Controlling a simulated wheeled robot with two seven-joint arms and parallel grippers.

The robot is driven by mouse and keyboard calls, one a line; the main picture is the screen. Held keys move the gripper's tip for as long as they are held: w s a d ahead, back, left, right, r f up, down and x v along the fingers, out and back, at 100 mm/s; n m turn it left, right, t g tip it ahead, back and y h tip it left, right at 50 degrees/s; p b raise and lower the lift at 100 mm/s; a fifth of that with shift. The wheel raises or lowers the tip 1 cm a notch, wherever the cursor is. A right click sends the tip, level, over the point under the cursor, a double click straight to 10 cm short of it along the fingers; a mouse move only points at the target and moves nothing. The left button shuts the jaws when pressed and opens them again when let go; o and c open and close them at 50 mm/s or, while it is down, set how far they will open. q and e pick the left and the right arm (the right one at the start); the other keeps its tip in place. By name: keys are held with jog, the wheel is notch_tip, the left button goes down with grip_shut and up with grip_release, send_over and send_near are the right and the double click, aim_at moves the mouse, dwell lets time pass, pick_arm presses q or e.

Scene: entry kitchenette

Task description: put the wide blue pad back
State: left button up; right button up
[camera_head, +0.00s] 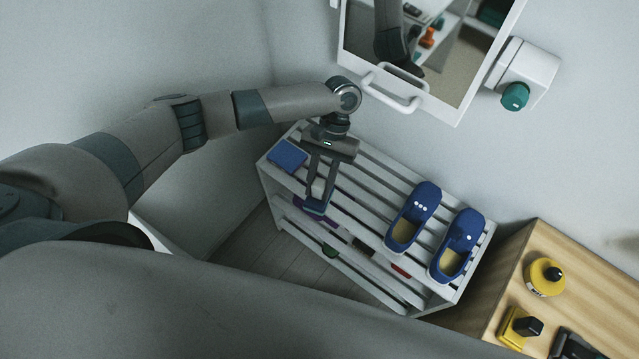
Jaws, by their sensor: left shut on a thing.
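A flat, square blue pad (287,156) lies on the top tier of the white slatted rack (365,200), at its left end. My left gripper (316,203) points down over the rack, just right of this pad and apart from it. My right gripper is not in view.
Two blue shoes (413,217) (457,246) stand on the rack's right end. Lower tiers hold small items, partly hidden. A wooden cabinet (530,262) with yellow items stands at right. A mirror-fronted unit with a white handle (392,88) is above the rack, beside a teal knob (514,97).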

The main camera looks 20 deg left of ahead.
pick_arm(q)
jog(key=a+r+b, duration=0.3)
jog(key=r+b, duration=0.1)
jog(key=r, duration=0.3)
jog(key=a+r+n+b, duration=0.1)
jog(key=a+r+b, duration=0.3)
jog(key=r, duration=0.4)
jog(key=shift+s+a+r+b, duration=0.15)
jog(key=shift+a+r+b, duration=0.1)
jog(key=shift+b, duration=0.5)
